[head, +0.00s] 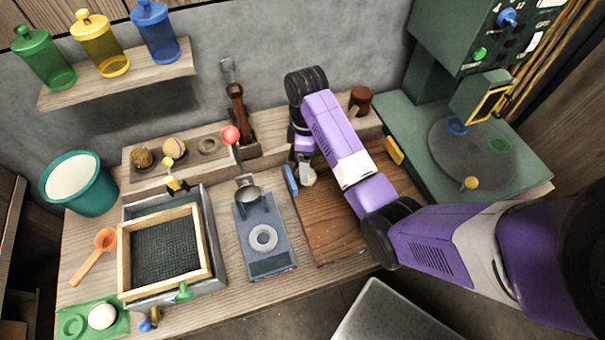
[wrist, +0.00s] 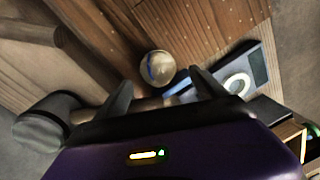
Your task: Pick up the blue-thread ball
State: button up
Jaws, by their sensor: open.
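The blue-thread ball (wrist: 157,68) is pale with a dark blue line around it. It rests on the brown wooden board (wrist: 215,22), just beyond the fingertips of my gripper (wrist: 163,82) in the wrist view. The gripper is open and empty, its fingers spread wider than the ball. In the head view the ball (head: 309,178) shows partly below my gripper (head: 304,172), at the board's upper left corner. I cannot tell there whether they touch.
A blue-handled tool (head: 290,180) lies close left of the ball. A grey-blue scale (head: 264,258) with a ring stands further left. Two other balls (head: 142,157) (head: 174,148) sit in the back rack beside an empty seat (head: 207,146). A brown mallet (head: 360,99) is behind.

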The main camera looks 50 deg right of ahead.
jog(key=f, duration=0.4)
jog(key=f+p, duration=0.1)
jog(key=f, duration=0.1)
jog(key=shift+s, duration=0.25)
jog(key=shift+r, duration=0.1)
jog(key=shift+c, duration=0.3)
jog(key=c, duration=1.6)
jog(key=shift+o, duration=0.2)
jog(key=shift+r, duration=0.15)
jog(key=shift+r+p, duration=0.45)
jog(key=shift+p, duration=0.15)
jog(key=shift+r, duration=0.2)
jog(key=shift+a, duration=0.1)
